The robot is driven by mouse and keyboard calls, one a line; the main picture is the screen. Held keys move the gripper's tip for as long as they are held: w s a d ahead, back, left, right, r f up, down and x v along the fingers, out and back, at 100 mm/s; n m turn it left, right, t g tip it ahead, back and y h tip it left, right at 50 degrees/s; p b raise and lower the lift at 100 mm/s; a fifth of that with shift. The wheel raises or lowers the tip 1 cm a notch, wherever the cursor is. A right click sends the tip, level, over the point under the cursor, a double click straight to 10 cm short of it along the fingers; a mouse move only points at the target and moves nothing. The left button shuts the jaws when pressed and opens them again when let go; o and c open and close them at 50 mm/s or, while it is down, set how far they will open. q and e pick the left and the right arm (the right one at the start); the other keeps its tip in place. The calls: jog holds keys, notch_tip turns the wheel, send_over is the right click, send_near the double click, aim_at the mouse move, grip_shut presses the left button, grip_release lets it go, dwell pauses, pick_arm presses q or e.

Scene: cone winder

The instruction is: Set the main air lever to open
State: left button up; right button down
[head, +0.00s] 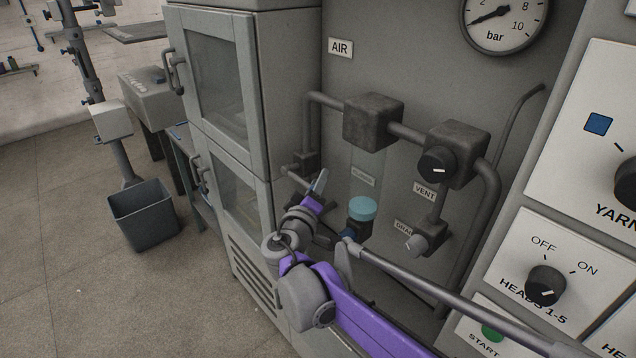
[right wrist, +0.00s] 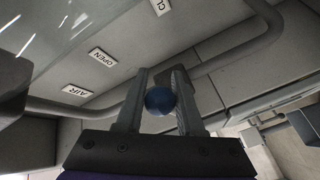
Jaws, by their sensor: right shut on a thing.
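The main air lever shows as a round blue knob (right wrist: 160,101) between the fingers of my right gripper (right wrist: 163,88) in the right wrist view. The fingers are shut on the knob from both sides. The lever's shaft is mostly hidden, and I cannot tell its exact angle. An OPEN label (right wrist: 102,57) and an AIR label (right wrist: 76,90) are on the panel beyond; a partly cut-off label starting "CL" (right wrist: 160,6) is at the top. In the head view my right gripper (head: 319,183) is at the lower left of the air pipework, covering the lever. My left gripper is out of view.
An AIR plate (head: 340,47) and a pressure gauge (head: 503,20) with its needle low are on the panel. A glazed cabinet (head: 222,80) stands left.

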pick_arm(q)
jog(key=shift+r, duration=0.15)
pick_arm(e)
jog(key=shift+r, duration=0.1)
dwell(0.3)
pick_arm(q)
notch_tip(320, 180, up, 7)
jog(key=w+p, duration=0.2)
jog(key=p, duration=0.4)
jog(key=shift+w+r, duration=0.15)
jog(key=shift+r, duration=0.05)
pick_arm(e)
jog(key=shift+w+a+r+n+g, duration=0.15)
jog(key=shift+w+r+n+g, duration=0.1)
jog(key=shift+r+n+g, duration=0.5)
jog(key=shift+w+a+r+n+g, duration=0.2)
jog(key=shift+r+n+g, duration=0.4)
jog(key=shift+r+n, duration=0.3)
jog(key=shift+w+a+r+n+g, duration=0.15)
jog(key=shift+w+r+n+g, duration=0.1)
jog(key=shift+r+n+g, duration=0.5)
jog(key=c, duration=0.5)
grip_release()
jog(key=shift+s, duration=0.1)
